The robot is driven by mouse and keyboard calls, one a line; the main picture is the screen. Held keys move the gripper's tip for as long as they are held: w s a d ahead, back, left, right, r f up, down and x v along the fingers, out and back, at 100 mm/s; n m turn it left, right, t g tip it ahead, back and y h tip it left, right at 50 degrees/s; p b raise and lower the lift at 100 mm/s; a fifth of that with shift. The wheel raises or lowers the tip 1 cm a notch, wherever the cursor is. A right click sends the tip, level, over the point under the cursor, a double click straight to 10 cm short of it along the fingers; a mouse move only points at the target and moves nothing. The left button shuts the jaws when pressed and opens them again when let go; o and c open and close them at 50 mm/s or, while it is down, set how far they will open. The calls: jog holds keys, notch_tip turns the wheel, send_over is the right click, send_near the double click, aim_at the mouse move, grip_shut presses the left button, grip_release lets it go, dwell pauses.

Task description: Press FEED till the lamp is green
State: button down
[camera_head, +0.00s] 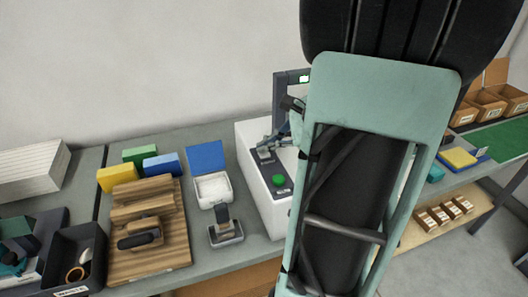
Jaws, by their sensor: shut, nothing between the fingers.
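A white machine (250,185) with a dark top panel stands on the grey bench, left of my arm. A round green dome (279,181) sits near the front of that panel; I cannot tell whether it is the lamp or a button. A dark upright frame at the machine's back carries a small screen (304,79) with a green mark. My gripper (265,152) is shut and empty over the rear part of the panel, behind the green dome. I cannot tell whether its tip touches the panel. No FEED lettering is readable, and my arm hides the machine's right side.
Left of the machine are an open blue-lidded box (210,190), a small stand (224,230) and a wooden rack (150,240). A black bin (80,255) stands at the front left. Cardboard boxes (490,105) sit on the right bench. My arm blocks much of the centre right.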

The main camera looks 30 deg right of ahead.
aim_at(266, 154)
dwell(0.4)
jog(key=shift+r+p, duration=0.7)
jog(key=shift+r, duration=0.15)
notch_tip(266, 154, up, 5)
jog(key=p, duration=0.4)
jog(key=shift+r, duration=0.1)
dwell(0.6)
